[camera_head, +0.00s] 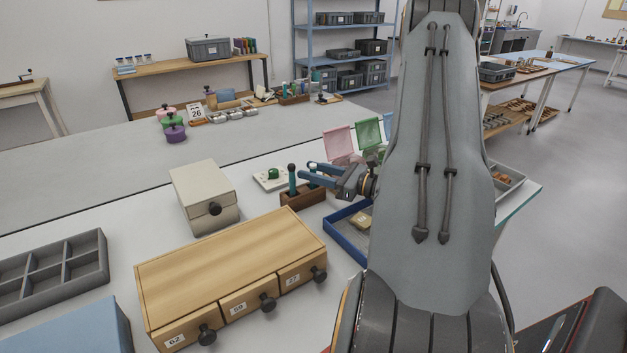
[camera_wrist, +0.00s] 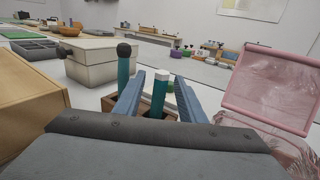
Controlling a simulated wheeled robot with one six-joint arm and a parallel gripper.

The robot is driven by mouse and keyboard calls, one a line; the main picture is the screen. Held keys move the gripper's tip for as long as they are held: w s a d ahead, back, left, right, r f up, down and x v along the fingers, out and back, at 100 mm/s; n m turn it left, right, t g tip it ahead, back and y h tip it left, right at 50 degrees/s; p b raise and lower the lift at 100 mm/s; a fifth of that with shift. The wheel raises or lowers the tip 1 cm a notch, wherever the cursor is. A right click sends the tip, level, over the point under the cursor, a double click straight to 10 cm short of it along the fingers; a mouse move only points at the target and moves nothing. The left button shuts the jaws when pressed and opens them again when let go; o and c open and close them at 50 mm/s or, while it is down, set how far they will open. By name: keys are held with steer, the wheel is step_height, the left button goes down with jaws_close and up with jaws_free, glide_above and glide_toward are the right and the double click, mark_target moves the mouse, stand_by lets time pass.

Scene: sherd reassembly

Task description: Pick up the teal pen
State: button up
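Two teal rods stand upright in a small brown wooden holder (camera_head: 303,196), which also shows in the wrist view (camera_wrist: 110,103). One teal rod (camera_head: 292,181) has a dark round knob on top; in the wrist view it (camera_wrist: 123,70) stands just left of my left finger. The other, a teal pen (camera_wrist: 159,95) with a pale faceted top, stands between my two blue fingers. My gripper (camera_head: 317,174) is open, its fingers pointing at the holder, with a gap beside the pen in the wrist view (camera_wrist: 156,97). The pen's lower end is hidden in the holder.
A cream box (camera_head: 205,195) with a dark knob stands left of the holder. A wooden drawer unit (camera_head: 230,265) is in front. A blue tray (camera_head: 348,246) lies to the right, and pink (camera_head: 339,145) and green (camera_head: 368,133) panels stand behind my gripper.

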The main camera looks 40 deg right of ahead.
jaws_close()
steer(key=shift+r, duration=0.1)
